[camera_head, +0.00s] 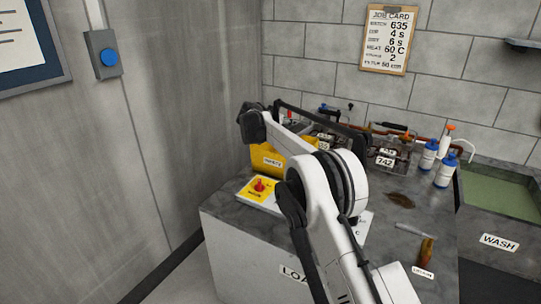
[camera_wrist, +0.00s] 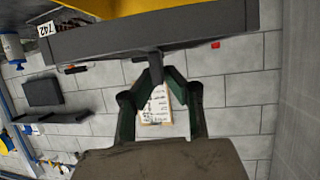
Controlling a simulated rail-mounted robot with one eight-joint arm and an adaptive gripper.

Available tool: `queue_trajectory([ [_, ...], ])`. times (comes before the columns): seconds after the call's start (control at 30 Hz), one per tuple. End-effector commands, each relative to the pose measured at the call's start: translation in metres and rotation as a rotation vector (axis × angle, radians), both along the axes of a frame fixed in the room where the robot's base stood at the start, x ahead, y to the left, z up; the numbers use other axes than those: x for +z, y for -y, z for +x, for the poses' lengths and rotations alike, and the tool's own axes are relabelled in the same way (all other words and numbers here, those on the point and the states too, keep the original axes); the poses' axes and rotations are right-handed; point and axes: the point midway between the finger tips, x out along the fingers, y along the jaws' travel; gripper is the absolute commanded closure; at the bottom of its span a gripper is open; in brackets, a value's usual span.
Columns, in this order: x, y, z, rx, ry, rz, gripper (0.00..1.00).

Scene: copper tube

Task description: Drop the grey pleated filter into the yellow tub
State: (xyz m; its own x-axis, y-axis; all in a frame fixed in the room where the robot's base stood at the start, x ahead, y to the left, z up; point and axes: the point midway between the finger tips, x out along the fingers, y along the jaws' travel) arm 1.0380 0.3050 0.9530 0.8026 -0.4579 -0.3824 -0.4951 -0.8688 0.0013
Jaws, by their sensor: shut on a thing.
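The yellow tub (camera_head: 265,158) stands at the back left of the bench, partly behind my arm. A long dark edge, apparently its lid's rim, rises behind it in the head view. In the wrist view a wide dark bar (camera_wrist: 225,25) crosses the top, with yellow beyond it. My gripper (camera_wrist: 156,80) is shut on a short dark handle (camera_wrist: 155,62) that projects from this bar. In the head view my gripper's fingers are hidden behind the arm. I cannot make out the grey pleated filter in either view.
A red knob on a yellow plate (camera_head: 259,186) sits in front of the tub. Blue-and-white bottles (camera_head: 428,155) and a dark fixture labelled 742 (camera_head: 390,159) stand at the back right. A wash basin (camera_head: 500,190) lies right. A brown stain (camera_head: 400,200) marks the bench.

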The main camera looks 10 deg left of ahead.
Motion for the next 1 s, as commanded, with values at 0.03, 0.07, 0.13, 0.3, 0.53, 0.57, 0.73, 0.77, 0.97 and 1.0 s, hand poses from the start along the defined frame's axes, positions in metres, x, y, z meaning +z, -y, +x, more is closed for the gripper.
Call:
queue_trajectory([
  [0.03,0.0,0.001,0.0,-0.001,0.0,0.0,1.0],
  [0.07,0.0,0.001,0.0,-0.001,0.0,0.0,1.0],
  [0.13,-0.002,0.001,0.0,-0.001,0.0,0.0,1.0],
  [0.3,-0.013,0.001,0.0,0.0,0.0,0.0,1.0],
  [0.53,-0.037,0.0,0.0,0.0,0.0,0.0,1.0],
  [0.57,-0.04,0.0,0.0,0.0,0.0,0.0,1.0],
  [0.73,-0.056,0.0,0.0,0.0,0.0,-0.001,1.0],
  [0.77,-0.058,0.0,0.0,0.0,0.0,-0.001,1.0],
  [0.97,-0.06,0.0,0.0,0.0,0.0,0.0,1.0],
  [1.0,-0.06,0.0,0.0,0.0,0.0,0.0,1.0],
])
